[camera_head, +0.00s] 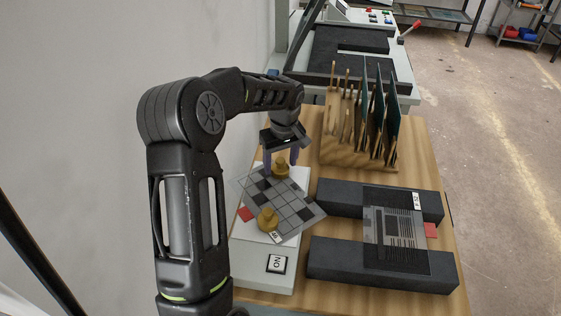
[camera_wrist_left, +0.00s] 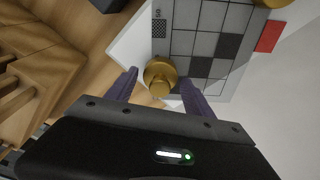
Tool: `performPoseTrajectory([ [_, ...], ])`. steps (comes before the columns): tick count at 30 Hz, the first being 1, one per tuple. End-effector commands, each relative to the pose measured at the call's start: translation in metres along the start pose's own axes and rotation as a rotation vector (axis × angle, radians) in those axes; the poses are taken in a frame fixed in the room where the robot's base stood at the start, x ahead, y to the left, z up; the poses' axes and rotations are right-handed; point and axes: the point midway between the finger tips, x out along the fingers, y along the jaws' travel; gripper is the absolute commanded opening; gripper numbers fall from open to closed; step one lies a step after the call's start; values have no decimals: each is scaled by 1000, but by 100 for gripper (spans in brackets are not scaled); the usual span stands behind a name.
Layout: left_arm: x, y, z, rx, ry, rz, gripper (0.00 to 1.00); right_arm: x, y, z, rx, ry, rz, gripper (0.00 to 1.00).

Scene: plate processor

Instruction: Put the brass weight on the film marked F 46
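A grey film with a checkered pattern (camera_head: 285,200) lies askew on a white-topped box (camera_head: 255,252); its label (camera_head: 276,237) reads 46, the rest too small to tell. One brass weight (camera_head: 267,222) stands on the film near that label. A second brass weight (camera_head: 281,170) is at the film's far corner, between the fingers of my left gripper (camera_head: 281,160). In the left wrist view this weight (camera_wrist_left: 160,73) sits between two purple fingers (camera_wrist_left: 160,82), with small gaps showing on both sides. The gripper looks open around it. My right gripper is out of view.
Another labelled film (camera_head: 397,232) lies across two dark blocks (camera_head: 380,278) at the right. A wooden rack (camera_head: 358,152) holding upright plates stands behind. Red tabs (camera_head: 246,214) show beside the films. A switch marked NO (camera_head: 276,264) is on the box front.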

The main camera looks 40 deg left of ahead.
Motion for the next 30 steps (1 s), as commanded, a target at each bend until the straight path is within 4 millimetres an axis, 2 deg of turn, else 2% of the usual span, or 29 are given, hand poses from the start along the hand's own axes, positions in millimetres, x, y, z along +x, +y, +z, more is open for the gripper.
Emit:
performPoseTrajectory([
  [3,0,0,0,0,0,0,69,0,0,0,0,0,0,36],
  [14,-6,0,0,0,1,1,69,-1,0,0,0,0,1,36],
  [20,-34,1,0,-1,2,3,69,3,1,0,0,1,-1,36],
  [30,-102,1,-1,0,3,3,69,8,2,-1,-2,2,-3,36],
])
